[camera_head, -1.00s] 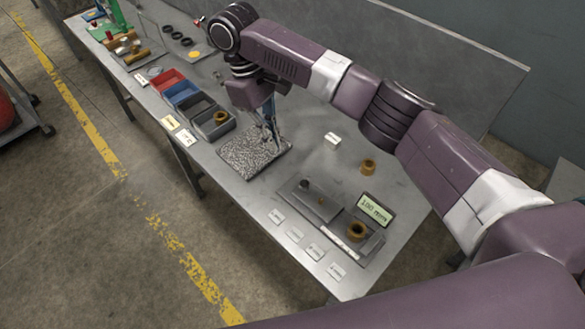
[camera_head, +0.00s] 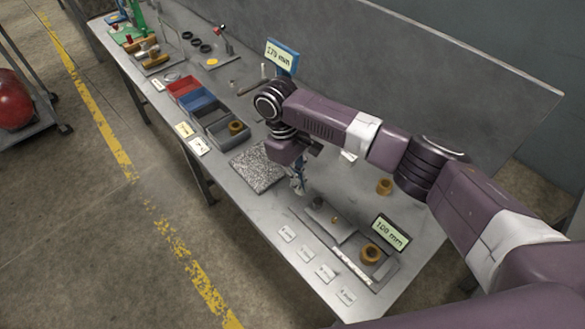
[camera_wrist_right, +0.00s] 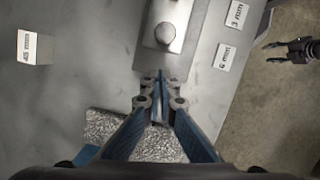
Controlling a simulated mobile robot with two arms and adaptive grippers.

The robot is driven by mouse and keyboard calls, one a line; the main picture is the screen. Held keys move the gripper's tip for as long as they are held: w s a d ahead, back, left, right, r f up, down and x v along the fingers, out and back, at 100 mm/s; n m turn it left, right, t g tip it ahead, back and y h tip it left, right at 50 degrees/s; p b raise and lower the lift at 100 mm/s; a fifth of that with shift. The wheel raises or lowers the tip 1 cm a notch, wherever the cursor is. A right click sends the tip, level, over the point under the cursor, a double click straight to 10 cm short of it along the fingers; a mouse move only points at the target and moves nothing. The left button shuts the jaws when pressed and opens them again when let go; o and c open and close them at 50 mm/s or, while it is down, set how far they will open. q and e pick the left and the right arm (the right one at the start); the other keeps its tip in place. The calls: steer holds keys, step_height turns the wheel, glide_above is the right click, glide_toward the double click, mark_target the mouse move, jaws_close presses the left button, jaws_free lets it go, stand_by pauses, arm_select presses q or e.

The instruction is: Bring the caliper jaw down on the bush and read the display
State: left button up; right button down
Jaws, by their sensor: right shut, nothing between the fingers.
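The caliper rig lies at the near right of the bench in the head view, a grey slide plate (camera_head: 322,214) with a small knob (camera_head: 334,220). Its display (camera_head: 389,234) appears to read 100 mm. A brown ring-shaped bush (camera_head: 371,253) sits beside the display. My right gripper (camera_head: 298,188) is shut and empty, above the bench just left of the slide plate. In the right wrist view its fingertips (camera_wrist_right: 160,84) are together near the plate's end, and the round knob (camera_wrist_right: 165,33) shows beyond them. My left gripper (camera_wrist_right: 290,49) shows at the right edge there, apparently open, over the floor.
Another bush (camera_head: 384,186) stands behind the rig, and one (camera_head: 236,127) is in a dark bin. Several white labels (camera_head: 307,254) line the front edge. A blue-framed display (camera_head: 282,57) reads about 175 mm.

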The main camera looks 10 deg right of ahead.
steer(key=shift+s+d+r+p, duration=0.15)
steer(key=shift+s+d+p, duration=0.2)
steer(key=shift+s+d, duration=0.55)
steer(key=shift+s, duration=0.15)
